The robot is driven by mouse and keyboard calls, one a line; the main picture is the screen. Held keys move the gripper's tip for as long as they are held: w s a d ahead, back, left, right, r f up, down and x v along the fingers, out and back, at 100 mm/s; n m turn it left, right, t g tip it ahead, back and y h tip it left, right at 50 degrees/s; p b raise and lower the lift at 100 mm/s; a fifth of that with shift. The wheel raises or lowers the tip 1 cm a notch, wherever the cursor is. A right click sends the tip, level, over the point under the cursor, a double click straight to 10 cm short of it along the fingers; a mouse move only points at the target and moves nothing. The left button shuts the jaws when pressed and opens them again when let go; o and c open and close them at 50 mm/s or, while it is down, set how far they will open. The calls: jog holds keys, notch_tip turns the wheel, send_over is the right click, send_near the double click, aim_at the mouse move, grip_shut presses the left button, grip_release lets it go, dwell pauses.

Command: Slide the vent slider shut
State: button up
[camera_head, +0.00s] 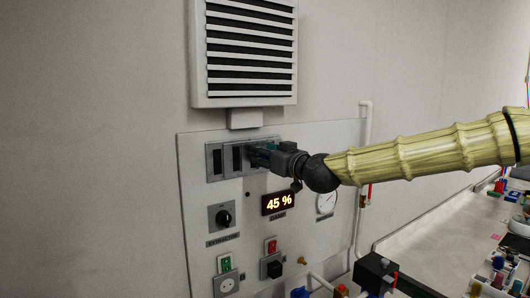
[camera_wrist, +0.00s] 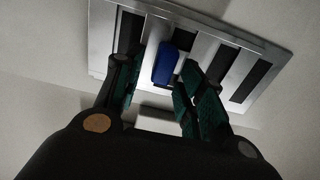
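The vent slider is a metal plate with dark slots (camera_head: 215,161) on the wall panel, below the louvred grille. It also fills the top of the wrist view as a silver plate with dark slots (camera_wrist: 252,81). Its blue knob (camera_wrist: 166,62) stands between my two fingers in the wrist view. My gripper (camera_head: 258,156) is at the right part of the plate in the head view and hides the knob there. In the wrist view my gripper (camera_wrist: 158,77) is open, with a finger either side of the knob. Gaps seem to show on both sides; contact is unclear.
A louvred grille (camera_head: 247,55) is above the slider. Below are a display (camera_head: 278,202) reading 45 %, a round gauge (camera_head: 326,202), a black rotary knob (camera_head: 223,217) and switches. A pipe (camera_head: 364,150) runs at right. A cluttered bench (camera_head: 440,240) stands lower right.

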aim_at(247, 153)
grip_shut()
dwell(0.3)
jog(key=shift+s+a+b, duration=0.4)
jog(key=shift+s+a, duration=0.1)
jog(key=shift+a, duration=0.25)
jog(key=shift+s+a+b, duration=0.4)
jog(key=shift+s+a, duration=0.05)
jog(key=shift+a, duration=0.25)
jog(key=shift+w+d, duration=0.1)
jog(key=shift+c, duration=0.8)
grip_release()
jog(key=shift+o, duration=0.8)
jog(key=shift+a, duration=0.2)
